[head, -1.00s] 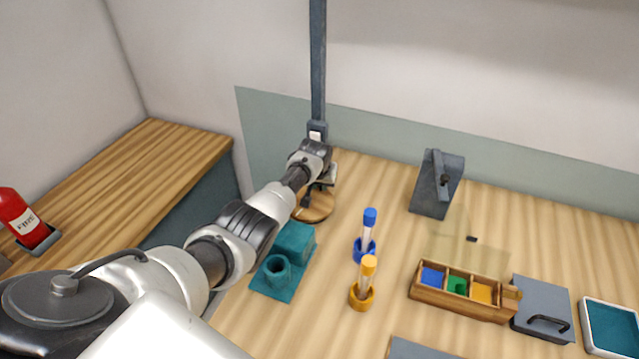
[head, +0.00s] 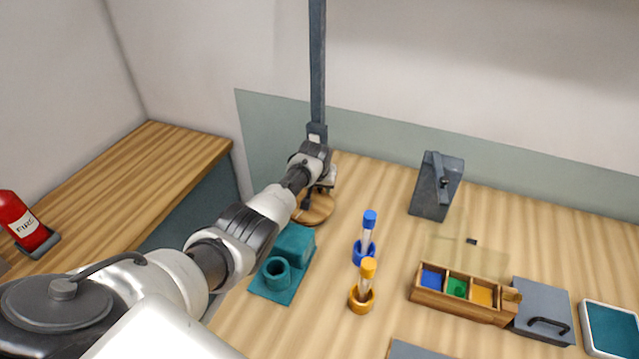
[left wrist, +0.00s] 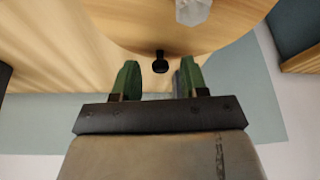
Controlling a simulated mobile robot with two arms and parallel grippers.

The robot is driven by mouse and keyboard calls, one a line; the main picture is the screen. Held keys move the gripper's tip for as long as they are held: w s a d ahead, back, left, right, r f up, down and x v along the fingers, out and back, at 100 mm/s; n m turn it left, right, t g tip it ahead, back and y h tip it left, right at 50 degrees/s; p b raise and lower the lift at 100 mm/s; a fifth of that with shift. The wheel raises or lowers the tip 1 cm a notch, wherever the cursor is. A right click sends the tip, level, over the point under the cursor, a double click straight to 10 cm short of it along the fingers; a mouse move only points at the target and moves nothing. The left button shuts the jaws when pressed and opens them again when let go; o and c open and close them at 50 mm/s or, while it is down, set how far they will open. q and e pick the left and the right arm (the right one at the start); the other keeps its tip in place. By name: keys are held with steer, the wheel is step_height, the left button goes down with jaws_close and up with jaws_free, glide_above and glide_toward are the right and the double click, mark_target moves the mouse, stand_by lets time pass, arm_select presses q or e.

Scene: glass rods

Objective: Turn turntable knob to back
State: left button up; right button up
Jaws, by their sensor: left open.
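The round wooden turntable (head: 318,211) stands at the back left of the bench, partly hidden behind my left arm in the head view. In the left wrist view its wooden disc (left wrist: 110,22) fills the top, with a pale faceted piece (left wrist: 193,10) on it. A small black knob (left wrist: 160,62) juts from the disc's rim. My left gripper (left wrist: 158,76) is open, with a green fingertip on each side of the knob; a gap shows on both sides. In the head view the gripper (head: 319,192) is small and partly hidden. My right gripper is not in view.
A grey post (head: 317,75) rises behind the turntable. A teal holder (head: 296,243), blue-capped (head: 369,218) and orange-capped (head: 368,267) tubes stand nearby. A dark grey stand (head: 436,186) and a wooden sorting box (head: 455,306) are to the right. Bare bench lies between the turntable and the stand.

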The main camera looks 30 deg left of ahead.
mark_target(317, 204)
arm_select(q)
steer(key=shift+r, duration=0.15)
steer(key=shift+s+r, duration=0.1)
steer(key=shift+r, duration=0.1)
steer(key=p+v, duration=0.1)
steer(key=v, duration=0.9)
stand_by(0.3)
